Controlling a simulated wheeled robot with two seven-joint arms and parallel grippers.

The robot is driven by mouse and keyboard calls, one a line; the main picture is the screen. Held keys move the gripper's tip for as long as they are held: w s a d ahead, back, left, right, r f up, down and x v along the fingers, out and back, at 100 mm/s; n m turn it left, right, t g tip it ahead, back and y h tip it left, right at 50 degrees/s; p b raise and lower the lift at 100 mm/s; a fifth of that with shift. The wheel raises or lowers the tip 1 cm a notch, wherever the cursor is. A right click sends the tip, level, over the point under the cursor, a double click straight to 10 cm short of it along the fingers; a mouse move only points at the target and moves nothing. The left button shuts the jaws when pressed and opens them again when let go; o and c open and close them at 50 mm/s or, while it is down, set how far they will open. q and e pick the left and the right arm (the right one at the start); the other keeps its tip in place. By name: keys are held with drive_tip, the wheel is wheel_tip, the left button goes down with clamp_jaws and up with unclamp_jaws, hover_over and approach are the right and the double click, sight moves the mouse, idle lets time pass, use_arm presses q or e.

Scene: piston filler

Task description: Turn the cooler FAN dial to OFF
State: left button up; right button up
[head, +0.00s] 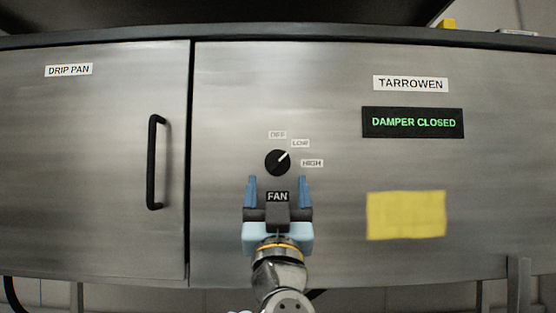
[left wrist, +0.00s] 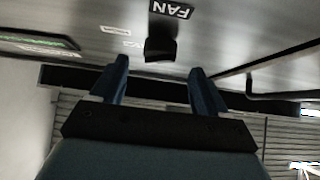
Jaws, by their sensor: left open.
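The FAN dial (head: 277,162) is a round black knob with a white pointer line on the steel panel. Its pointer aims up and right at the LOW label (head: 300,143). The OFF label (head: 277,134) is above the knob and the HIGH label (head: 312,163) is to its right. My left gripper (head: 277,180) is open with blue fingers, just below the knob in the head view, one finger to each side. In the left wrist view the knob (left wrist: 160,46) shows beyond and between the fingertips (left wrist: 159,66), with nothing held. My right gripper is not in view.
A FAN plate (head: 277,197) sits below the knob. A DRIP PAN door with a black handle (head: 154,162) is at left. A green-lit DAMPER CLOSED display (head: 413,123) and a yellow note (head: 406,215) are at right. The panel around the knob is clear.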

sight(278, 166)
use_arm(q)
drive_tip(key=p+x, duration=0.1)
drive_tip(key=x, duration=0.4)
drive_tip(key=c, duration=1)
drive_tip(key=shift+c, duration=0.2)
